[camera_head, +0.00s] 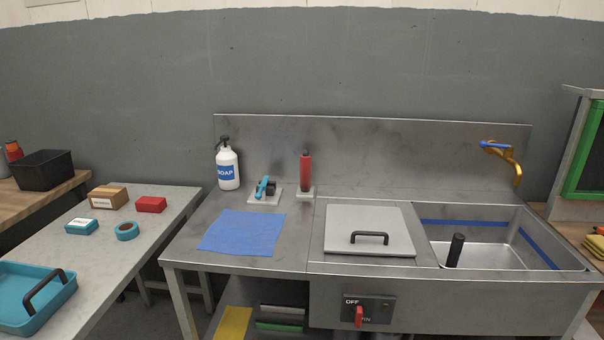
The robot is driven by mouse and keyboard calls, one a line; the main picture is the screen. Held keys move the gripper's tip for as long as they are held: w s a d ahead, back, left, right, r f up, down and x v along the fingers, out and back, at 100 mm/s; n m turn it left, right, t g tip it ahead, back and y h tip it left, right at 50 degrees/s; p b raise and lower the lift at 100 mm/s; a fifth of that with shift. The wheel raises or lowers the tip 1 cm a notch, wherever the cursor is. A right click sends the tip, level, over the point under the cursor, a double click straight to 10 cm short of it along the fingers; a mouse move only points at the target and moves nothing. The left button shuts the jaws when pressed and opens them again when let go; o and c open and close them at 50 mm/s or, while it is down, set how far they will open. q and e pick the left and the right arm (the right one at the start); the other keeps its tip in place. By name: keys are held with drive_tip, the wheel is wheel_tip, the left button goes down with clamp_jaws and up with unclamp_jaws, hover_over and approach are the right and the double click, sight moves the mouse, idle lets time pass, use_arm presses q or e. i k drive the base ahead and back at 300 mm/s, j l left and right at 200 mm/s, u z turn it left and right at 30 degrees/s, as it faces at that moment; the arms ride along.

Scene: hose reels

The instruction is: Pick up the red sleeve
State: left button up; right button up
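Neither of my grippers shows in the head view.
A lid with a black handle (370,230) and a sink (490,252) with a yellow faucet (508,160) are to the right. The counter's front is mostly clear.

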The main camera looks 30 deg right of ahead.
sight(305, 162)
drive_tip(key=i+l+z, duration=0.1)
drive_tip(key=z, duration=0.35)
drive_tip(key=i+l+z, duration=0.1)
drive_tip(key=z, duration=0.3)
drive_tip(key=i+l+z, duration=0.1)
drive_tip(key=z, duration=0.35)
drive_tip(key=i+z, duration=0.15)
drive_tip(key=z, duration=0.25)
